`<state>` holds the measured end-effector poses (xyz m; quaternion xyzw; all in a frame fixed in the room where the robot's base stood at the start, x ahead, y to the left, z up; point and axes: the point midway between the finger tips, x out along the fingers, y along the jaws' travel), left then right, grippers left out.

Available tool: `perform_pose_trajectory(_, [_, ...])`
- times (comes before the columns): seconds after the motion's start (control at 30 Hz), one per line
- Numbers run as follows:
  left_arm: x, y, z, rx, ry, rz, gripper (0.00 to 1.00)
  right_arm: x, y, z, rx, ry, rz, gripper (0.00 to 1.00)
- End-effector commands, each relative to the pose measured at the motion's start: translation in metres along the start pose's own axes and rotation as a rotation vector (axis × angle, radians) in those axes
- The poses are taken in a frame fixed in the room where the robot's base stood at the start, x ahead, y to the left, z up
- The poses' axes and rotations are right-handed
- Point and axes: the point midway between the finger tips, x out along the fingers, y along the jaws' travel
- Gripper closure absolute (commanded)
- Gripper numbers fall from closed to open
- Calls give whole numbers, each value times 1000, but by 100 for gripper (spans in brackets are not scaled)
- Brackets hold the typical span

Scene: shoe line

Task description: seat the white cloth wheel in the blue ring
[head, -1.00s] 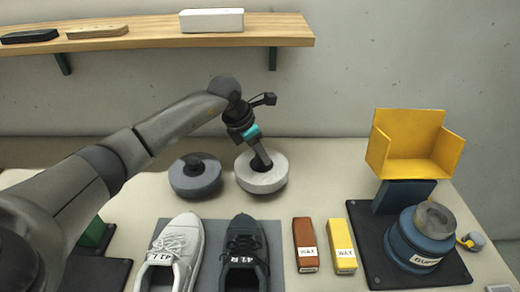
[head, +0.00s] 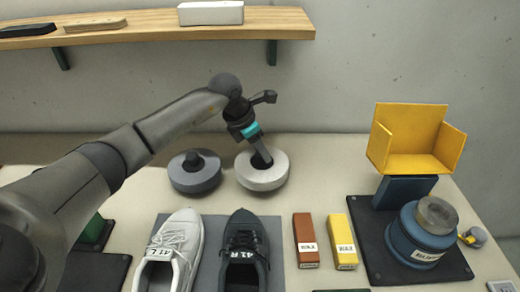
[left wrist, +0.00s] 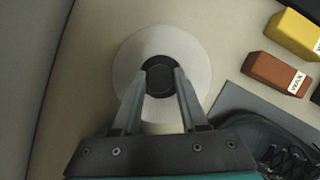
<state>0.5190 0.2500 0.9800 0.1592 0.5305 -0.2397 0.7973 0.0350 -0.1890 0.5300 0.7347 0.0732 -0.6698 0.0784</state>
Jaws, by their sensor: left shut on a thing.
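The white cloth wheel (head: 262,178) lies flat on the table at the back middle, right of a grey wheel. My left gripper (head: 264,160) comes down on it from above and is shut on its dark central hub. In the left wrist view the white wheel (left wrist: 190,60) shows as a pale disc, with the two fingers (left wrist: 160,82) on either side of the dark hub. The blue machine marked with a label (head: 408,250) stands at the right on a black base; a grey round top (head: 436,214) sits on it. My right gripper is not in view.
A grey wheel (head: 194,173) stands left of the white one. A white shoe (head: 176,240) and a dark shoe (head: 245,238) lie on a grey mat in front. Brown (head: 306,238) and yellow (head: 342,240) wax bars lie between shoes and machine. A yellow guard (head: 412,140) rises behind the machine.

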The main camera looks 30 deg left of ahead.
Motion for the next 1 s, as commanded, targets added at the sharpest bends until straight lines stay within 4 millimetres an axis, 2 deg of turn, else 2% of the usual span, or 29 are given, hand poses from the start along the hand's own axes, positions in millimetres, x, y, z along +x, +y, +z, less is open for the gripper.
perform_pose_trajectory(0.57, [-1, 0, 1, 0, -3, 1, 100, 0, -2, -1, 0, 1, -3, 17])
perform_pose_trajectory(1.0, [6, 0, -2, 0, -3, 1, 100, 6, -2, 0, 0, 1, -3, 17])
